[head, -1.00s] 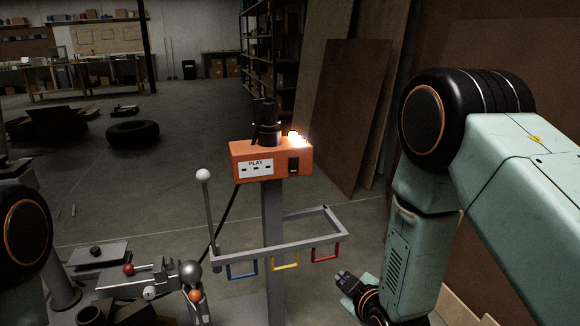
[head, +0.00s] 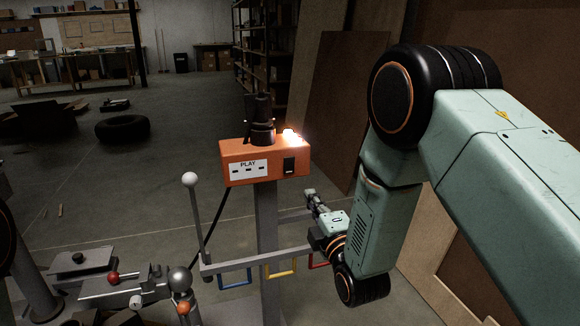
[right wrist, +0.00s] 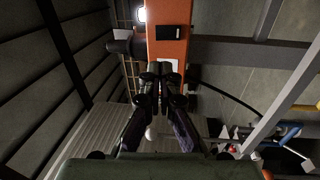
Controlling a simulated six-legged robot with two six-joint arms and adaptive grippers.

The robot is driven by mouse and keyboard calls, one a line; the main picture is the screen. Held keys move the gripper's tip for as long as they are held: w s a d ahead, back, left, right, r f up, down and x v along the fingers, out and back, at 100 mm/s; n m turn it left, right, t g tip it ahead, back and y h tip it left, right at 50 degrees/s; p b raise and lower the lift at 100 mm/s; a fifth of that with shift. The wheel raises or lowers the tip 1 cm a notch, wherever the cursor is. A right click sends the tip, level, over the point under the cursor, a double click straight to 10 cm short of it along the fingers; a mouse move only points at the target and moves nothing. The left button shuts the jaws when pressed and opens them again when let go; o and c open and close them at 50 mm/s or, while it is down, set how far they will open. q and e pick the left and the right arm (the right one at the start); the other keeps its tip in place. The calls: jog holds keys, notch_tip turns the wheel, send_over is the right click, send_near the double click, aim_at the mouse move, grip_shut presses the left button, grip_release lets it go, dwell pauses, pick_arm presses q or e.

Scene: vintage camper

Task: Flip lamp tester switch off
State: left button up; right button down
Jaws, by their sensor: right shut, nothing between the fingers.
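The lamp tester is an orange box (head: 236,174) on a grey post, with a "PLAY" label on its front. A black rocker switch (head: 290,166) sits at the right of its front face; it also shows in the right wrist view (right wrist: 174,32). A lamp (head: 290,135) on top glows bright. My right gripper (head: 310,193) is below and to the right of the box, apart from it, with its fingers together and empty. In the right wrist view its fingertips (right wrist: 163,68) point toward the box, just below the switch in the picture. My left gripper is not visible.
A grey frame (head: 232,264) with blue, yellow and red loops is below the box, partly behind my right arm. A white-knobbed lever (head: 190,180) stands at the left. A bench device with red and orange balls (head: 113,277) is lower left. Wooden panels lean at right.

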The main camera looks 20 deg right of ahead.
jog(key=shift+f, duration=0.1)
dwell(0.3)
jog(key=shift+w, duration=0.1)
jog(key=b, duration=0.4)
send_near(289, 161)
jog(key=w, duration=0.5)
jog(key=shift+w+r+b, duration=0.3)
jog(key=shift+w+b, duration=0.05)
jog(key=shift+w, duration=0.55)
